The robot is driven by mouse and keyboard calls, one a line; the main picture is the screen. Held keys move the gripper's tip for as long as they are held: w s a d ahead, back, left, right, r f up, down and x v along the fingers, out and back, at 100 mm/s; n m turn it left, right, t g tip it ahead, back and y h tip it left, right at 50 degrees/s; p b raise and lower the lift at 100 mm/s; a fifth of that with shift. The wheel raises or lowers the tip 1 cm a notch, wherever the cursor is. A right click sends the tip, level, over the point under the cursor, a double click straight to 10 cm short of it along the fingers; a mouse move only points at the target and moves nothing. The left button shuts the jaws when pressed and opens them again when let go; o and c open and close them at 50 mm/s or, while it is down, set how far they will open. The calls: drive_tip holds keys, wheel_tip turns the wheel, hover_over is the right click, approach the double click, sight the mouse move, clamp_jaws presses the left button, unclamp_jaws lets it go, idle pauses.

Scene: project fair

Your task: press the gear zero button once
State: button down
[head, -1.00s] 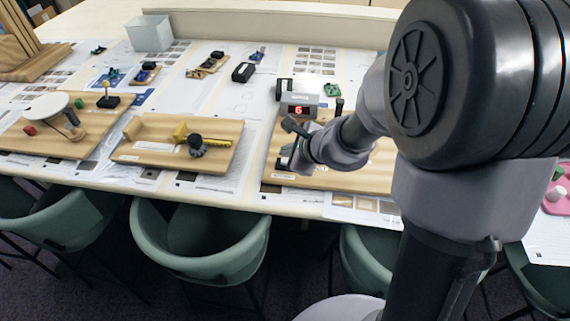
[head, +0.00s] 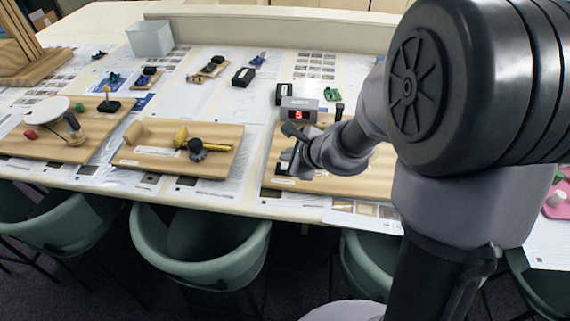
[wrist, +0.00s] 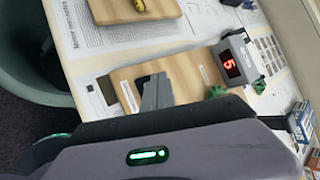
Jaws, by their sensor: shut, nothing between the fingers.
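A grey box with a red lit digit display (head: 298,112) stands at the back of a wooden board (head: 350,185). The digit looks like a 5; the display also shows in the wrist view (wrist: 230,63). My gripper (head: 290,162) is over the left part of this board, in front of the box. In the wrist view my gripper (wrist: 156,92) is shut and empty, with its tips over the board. I cannot make out the gear zero button; my gripper and arm hide part of the board. Whether the tips touch anything is not clear.
A black upright post (head: 338,111) stands right of the display box, and a green part (head: 331,94) lies behind. Another wooden board (head: 150,160) with yellow and black parts lies to the left. Green chairs (head: 200,240) line the table's front edge.

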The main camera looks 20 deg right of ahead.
drive_tip(key=shift+f, duration=0.15)
idle(0.8)
drive_tip(key=shift+f+b, duration=0.25)
drive_tip(key=shift+b, duration=0.35)
drive_tip(key=shift+f+b, duration=0.45)
drive_tip(key=shift+b, duration=0.05)
drive_tip(key=shift+r, duration=0.1)
idle(0.5)
drive_tip(key=shift+r+p, duration=0.65)
drive_tip(key=shift+r, duration=0.15)
wheel_tip(320, 180, up, 5)
drive_tip(key=p, duration=0.4)
